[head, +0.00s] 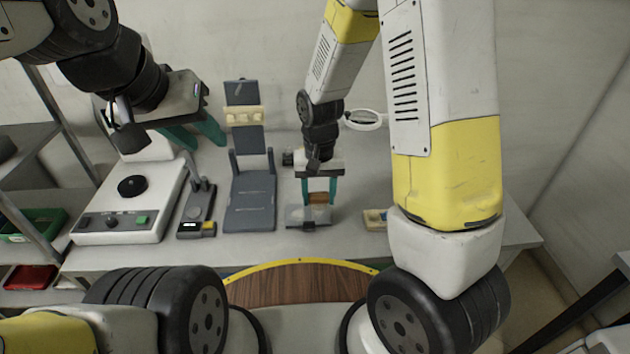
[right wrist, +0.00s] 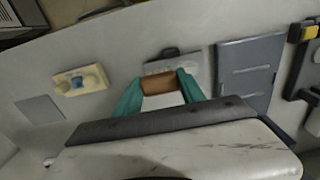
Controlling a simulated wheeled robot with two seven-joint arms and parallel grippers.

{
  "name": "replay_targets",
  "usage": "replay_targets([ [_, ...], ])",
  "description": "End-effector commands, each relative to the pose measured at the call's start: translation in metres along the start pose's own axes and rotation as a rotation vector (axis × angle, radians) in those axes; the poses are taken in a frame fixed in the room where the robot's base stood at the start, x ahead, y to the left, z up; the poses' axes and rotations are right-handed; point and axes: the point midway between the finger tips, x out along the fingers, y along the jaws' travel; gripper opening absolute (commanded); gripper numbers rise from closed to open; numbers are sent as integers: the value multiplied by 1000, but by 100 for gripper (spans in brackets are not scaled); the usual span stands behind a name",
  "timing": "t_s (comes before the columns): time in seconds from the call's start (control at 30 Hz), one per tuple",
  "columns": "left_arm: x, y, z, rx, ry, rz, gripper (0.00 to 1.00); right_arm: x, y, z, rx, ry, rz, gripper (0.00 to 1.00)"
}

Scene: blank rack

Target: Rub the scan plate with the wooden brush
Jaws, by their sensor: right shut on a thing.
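My right gripper (head: 319,186) points down, its teal fingers shut on the brown wooden brush (head: 318,198). The brush also shows between the fingertips in the right wrist view (right wrist: 160,84). A small grey plate (head: 294,217) with a dark tab lies on the table below and around the brush; it shows behind the brush in the right wrist view (right wrist: 190,66). I cannot tell whether the brush touches it. A flat grey square (right wrist: 40,110) lies farther along the table; which of the two is the scan plate is unclear. My left gripper (head: 197,134) is open and empty above the table's left side.
A dark grey stand (head: 251,205) is left of the brush, with a small black device (head: 196,212) and a white scale-like machine (head: 128,205) beyond. A cream block (head: 375,219) sits to the right. A round magnifier (head: 362,119) is behind. Bins (head: 38,226) stand at far left.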

Motion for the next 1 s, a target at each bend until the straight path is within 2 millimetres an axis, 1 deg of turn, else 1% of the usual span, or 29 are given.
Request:
replay_targets([
  [0.1, 0, 0, 0, 0, 0, 0, 36, -4, 0, 0, 0, 0, 0, 14],
  [0.43, 0, 0, 0, 0, 0, 0, 36, -6, 0, 0, 0, 0, 0, 14],
  [0.77, 0, 0, 0, 0, 0, 0, 36, -32, 0, -1, 0, 2, -1, 14],
  [1.0, 0, 0, 0, 0, 0, 0, 36, -34, 0, 0, 0, 0, 0, 14],
])
